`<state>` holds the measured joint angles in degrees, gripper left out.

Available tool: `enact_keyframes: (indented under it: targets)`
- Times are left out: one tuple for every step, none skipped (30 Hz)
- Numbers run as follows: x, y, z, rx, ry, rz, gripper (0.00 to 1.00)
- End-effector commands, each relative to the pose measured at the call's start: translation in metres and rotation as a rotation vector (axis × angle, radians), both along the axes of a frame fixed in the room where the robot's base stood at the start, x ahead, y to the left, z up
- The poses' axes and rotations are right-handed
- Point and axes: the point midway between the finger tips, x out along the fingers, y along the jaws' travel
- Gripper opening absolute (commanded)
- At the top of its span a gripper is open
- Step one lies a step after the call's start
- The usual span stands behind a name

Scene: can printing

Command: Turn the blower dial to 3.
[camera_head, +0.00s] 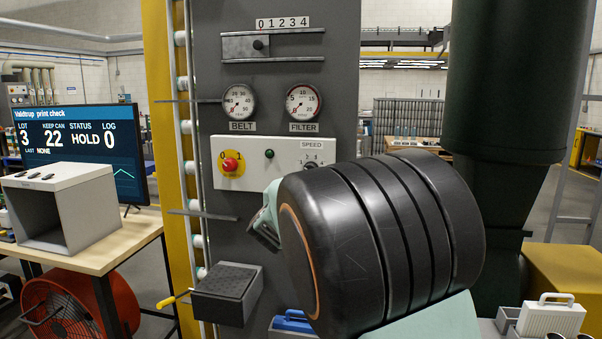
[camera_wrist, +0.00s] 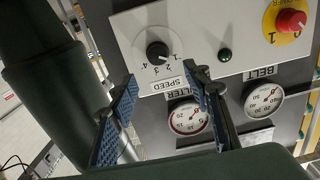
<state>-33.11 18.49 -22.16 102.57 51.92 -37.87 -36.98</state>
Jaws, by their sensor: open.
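The wrist view shows the panel upside down. A small light mark on the dial seems to face the 1 side, but I cannot tell exactly. In the head view the dial (camera_head: 309,166) is partly hidden behind my arm. My gripper (camera_wrist: 163,83) is open and empty; its two blue-padded fingers are spread below the dial in the wrist view, apart from it. The fingertips are hidden in the head view.
A red knob (camera_head: 230,165) on a yellow disc and a green button (camera_head: 269,154) share the panel (camera_head: 255,180). BELT (camera_head: 239,102) and FILTER (camera_head: 302,102) gauges are above it. A dark box (camera_head: 227,292) juts out below. A screen (camera_head: 75,140) stands left.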

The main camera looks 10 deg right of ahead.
Motion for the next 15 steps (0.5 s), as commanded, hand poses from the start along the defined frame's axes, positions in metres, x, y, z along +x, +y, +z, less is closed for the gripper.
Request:
enact_keyframes:
  targets:
    - [0.001,0.0,-0.002,-0.004,-0.003,-0.01,0.45]
    - [0.002,-0.001,-0.003,-0.005,-0.004,-0.014,0.45]
    - [0.003,-0.002,-0.003,-0.006,-0.003,-0.017,0.45]
    - [0.005,-0.003,-0.003,-0.006,-0.003,-0.018,0.45]
    - [0.007,-0.003,-0.003,-0.007,-0.004,-0.019,0.45]
    - [0.011,-0.005,-0.002,-0.007,-0.005,-0.019,0.45]
    - [0.015,-0.006,-0.002,-0.008,-0.005,-0.019,0.45]
    - [0.019,-0.008,-0.003,-0.009,-0.004,-0.019,0.45]
    - [0.024,-0.009,-0.002,-0.008,-0.004,-0.018,0.45]
    - [0.029,-0.011,-0.003,-0.008,-0.004,-0.018,0.45]
    - [0.034,-0.013,-0.002,-0.008,-0.004,-0.019,0.45]
    - [0.041,-0.015,-0.002,-0.008,-0.004,-0.019,0.45]
    - [0.046,-0.017,-0.002,-0.008,-0.003,-0.018,0.45]
    - [0.051,-0.019,-0.002,-0.008,-0.004,-0.018,0.45]
    - [0.058,-0.021,-0.002,-0.008,-0.004,-0.018,0.45]
